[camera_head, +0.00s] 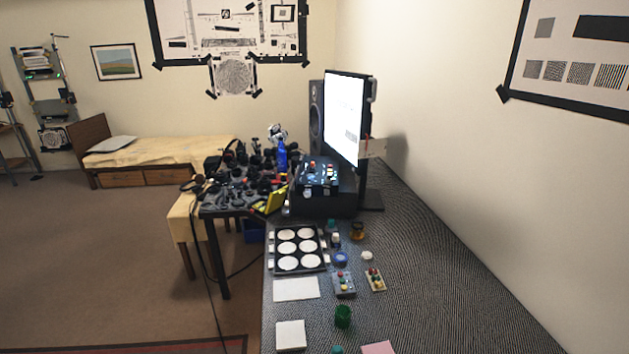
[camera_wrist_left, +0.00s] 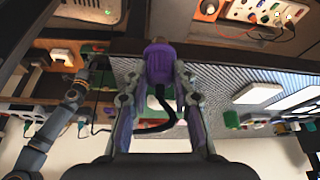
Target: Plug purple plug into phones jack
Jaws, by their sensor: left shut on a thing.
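In the left wrist view, my left gripper (camera_wrist_left: 156,82) is shut on the purple plug (camera_wrist_left: 158,62). The plug sits between the two fingers with its far end pointing away from the camera. A black cable (camera_wrist_left: 155,127) curls from it below the fingers. The plug appears apart from any panel. A light panel with sockets, knobs and leads (camera_wrist_left: 265,14) is at the upper right; I cannot make out which socket is the phones jack. Neither gripper nor the plug shows in the head view, and I see no right gripper.
In the left wrist view, a jointed grey-blue arm (camera_wrist_left: 55,125) rises at the left. In the head view, the patterned desk (camera_head: 440,270) carries a tray of white discs (camera_head: 273,262), small boxes and a green cup (camera_head: 343,317). A monitor (camera_head: 343,115) stands behind.

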